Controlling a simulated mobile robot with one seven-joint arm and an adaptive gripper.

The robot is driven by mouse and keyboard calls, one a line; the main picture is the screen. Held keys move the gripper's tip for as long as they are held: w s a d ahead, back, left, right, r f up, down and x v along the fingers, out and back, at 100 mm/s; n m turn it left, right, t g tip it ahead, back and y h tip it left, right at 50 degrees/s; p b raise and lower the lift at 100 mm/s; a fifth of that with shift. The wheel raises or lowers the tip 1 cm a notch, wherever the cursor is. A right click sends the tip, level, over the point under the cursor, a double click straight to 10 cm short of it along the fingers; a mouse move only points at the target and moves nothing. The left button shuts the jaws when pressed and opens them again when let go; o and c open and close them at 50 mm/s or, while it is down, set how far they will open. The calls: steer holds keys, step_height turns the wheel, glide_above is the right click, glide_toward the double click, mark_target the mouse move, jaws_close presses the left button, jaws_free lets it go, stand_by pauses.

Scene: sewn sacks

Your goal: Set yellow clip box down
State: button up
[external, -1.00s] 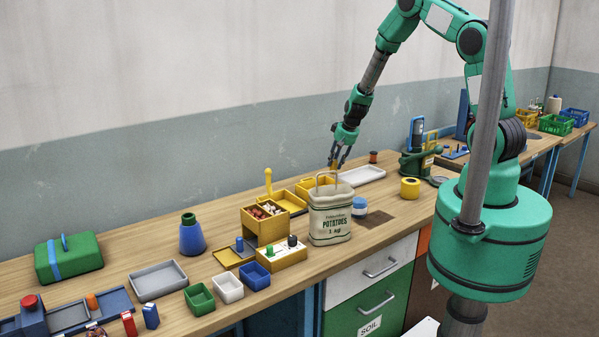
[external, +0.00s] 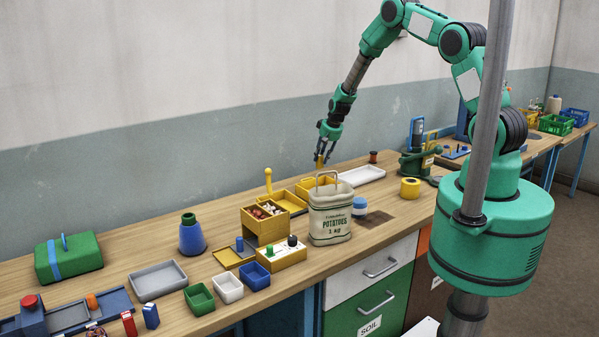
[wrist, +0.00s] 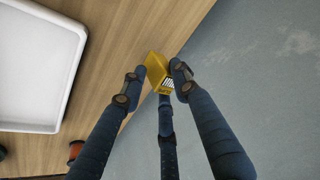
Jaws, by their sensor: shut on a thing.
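The yellow clip box (wrist: 156,66) is between my fingertips in the wrist view, partly covered by them. It has a dark-and-white striped patch on one side. In the external view it shows as a small yellow piece (external: 320,163) under my fingers. My gripper (external: 325,152) is shut on it, pointing down, above the back part of the bench behind the potato sack. In the wrist view my gripper (wrist: 158,72) has fingers on both sides of the box. I cannot tell the exact gap between box and bench.
A potato sack (external: 330,220) with a wire frame stands in front. Yellow trays (external: 290,202) lie to its left. A white tray (external: 362,175) lies to the right, also in the wrist view (wrist: 35,65). The wall (wrist: 260,60) is close behind.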

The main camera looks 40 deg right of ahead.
mark_target(322, 161)
stand_by(0.3)
steer(key=shift+f, duration=1.75)
steer(key=shift+f, duration=0.15)
steer(key=o, duration=1.1)
steer(key=shift+r+p, duration=0.25)
steer(key=shift+p, duration=0.05)
steer(key=shift+r, duration=0.15)
steer(key=v, duration=1.1)
steer(key=shift+s+r+b, duration=0.2)
steer(key=shift+b, duration=0.25)
